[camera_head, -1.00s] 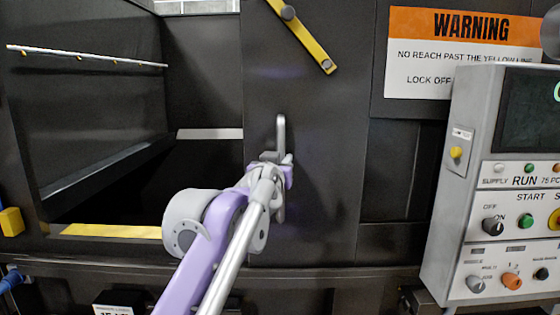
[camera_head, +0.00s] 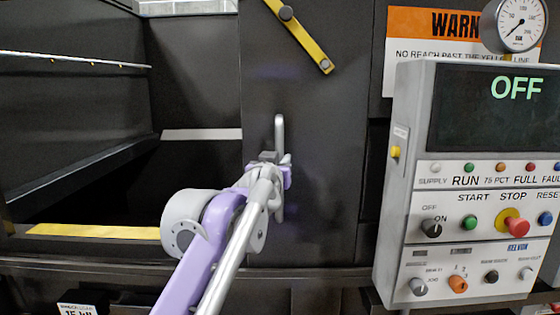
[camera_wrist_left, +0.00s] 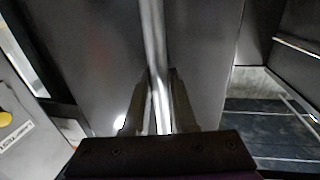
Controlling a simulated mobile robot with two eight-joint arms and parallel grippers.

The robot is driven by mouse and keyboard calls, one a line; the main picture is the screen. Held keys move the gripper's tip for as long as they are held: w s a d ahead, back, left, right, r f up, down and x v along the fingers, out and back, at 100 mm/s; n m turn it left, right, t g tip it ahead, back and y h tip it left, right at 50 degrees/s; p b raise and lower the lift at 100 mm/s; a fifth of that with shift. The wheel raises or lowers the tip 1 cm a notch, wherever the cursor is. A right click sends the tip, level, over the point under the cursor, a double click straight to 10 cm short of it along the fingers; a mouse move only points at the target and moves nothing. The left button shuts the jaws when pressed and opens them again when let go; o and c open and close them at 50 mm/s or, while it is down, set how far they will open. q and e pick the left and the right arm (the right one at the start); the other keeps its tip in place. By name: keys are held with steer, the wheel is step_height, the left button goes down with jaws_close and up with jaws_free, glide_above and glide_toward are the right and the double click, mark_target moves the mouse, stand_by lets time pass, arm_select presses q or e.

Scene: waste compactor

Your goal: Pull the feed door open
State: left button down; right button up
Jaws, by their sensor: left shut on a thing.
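The feed door (camera_head: 315,215) is a dark upright panel beside a wide opening (camera_head: 190,165) on its left. Its grey vertical bar handle (camera_head: 279,131) stands out from the panel. My left gripper (camera_head: 279,168) is shut on the lower part of this handle. In the left wrist view the handle bar (camera_wrist_left: 155,50) runs between the two dark fingers of my left gripper (camera_wrist_left: 159,105). The arm hides part of the door's lower left area. My right gripper is not in view.
A grey control box (camera_head: 390,235) with an OFF display (camera_head: 517,88) stands close on the right, with a gauge (camera_head: 520,22) above. A warning sign (camera_head: 408,22) is partly behind it. A yellow strip (camera_head: 90,231) edges the opening's sill.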

arm_select(q)
steer(key=shift+a, duration=0.1)
steer(key=c, duration=0.7)
jaws_free()
steer(key=shift+a, duration=0.1)
steer(key=shift+c, duration=0.2)
steer(key=s+a+b, duration=0.2)
steer(key=s, duration=0.8)
steer(key=shift+s, duration=0.3)
